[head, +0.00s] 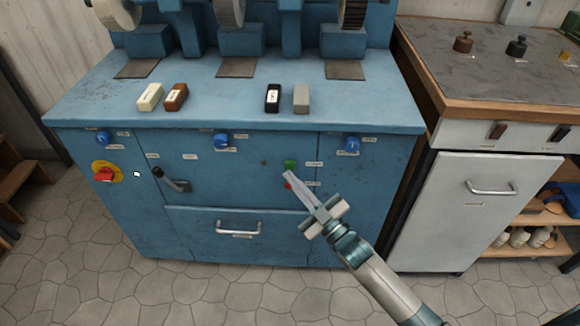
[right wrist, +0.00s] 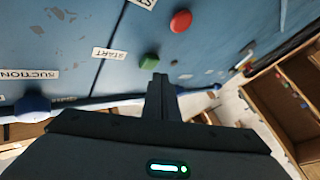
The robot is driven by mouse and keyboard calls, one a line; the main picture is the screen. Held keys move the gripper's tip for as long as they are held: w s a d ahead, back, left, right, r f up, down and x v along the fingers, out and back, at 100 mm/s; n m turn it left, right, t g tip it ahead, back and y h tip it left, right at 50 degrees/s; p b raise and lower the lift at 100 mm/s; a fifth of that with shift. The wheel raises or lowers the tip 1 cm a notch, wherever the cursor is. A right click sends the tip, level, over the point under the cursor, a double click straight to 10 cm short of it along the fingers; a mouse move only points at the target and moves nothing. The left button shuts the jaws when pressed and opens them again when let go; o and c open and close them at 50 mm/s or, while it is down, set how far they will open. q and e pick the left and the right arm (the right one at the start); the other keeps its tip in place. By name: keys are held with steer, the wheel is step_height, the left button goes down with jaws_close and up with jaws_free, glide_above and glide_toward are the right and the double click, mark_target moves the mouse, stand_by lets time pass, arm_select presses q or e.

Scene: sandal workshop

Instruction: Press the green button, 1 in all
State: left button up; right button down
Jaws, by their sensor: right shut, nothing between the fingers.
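The green button (head: 290,164) sits on the front of the blue machine, right of its middle, with a red button (head: 288,184) just below it. My right gripper (head: 289,177) is shut and empty. Its fingertips point at the panel close to the green button and overlap part of the red one in the head view. In the right wrist view the fingertips (right wrist: 160,78) are right beside the green button (right wrist: 149,61), next to a START label; I cannot tell whether they touch. The red button (right wrist: 181,21) is farther up there. My left gripper is not in view.
The blue machine (head: 185,220) also carries blue knobs (head: 221,140), a red switch on yellow (head: 105,173), a lever (head: 175,182) and a drawer handle (head: 238,230). Several small blocks lie on its top. A white cabinet (head: 470,220) stands at the right.

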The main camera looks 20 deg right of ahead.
steer(key=shift+w+d, duration=0.25)
steer(key=shift+w, duration=0.55)
stand_by(1.7)
steer(key=shift+s+a+p, duration=0.25)
steer(key=shift+s+p, duration=0.2)
steer(key=shift+s, duration=0.35)
steer(key=s, duration=0.1)
steer(key=s+a+p, duration=0.1)
steer(key=s, duration=0.1)
steer(key=s+p, duration=0.1)
steer(key=shift+s+a, duration=0.3)
steer(key=shift+s, duration=0.1)
stand_by(1.0)
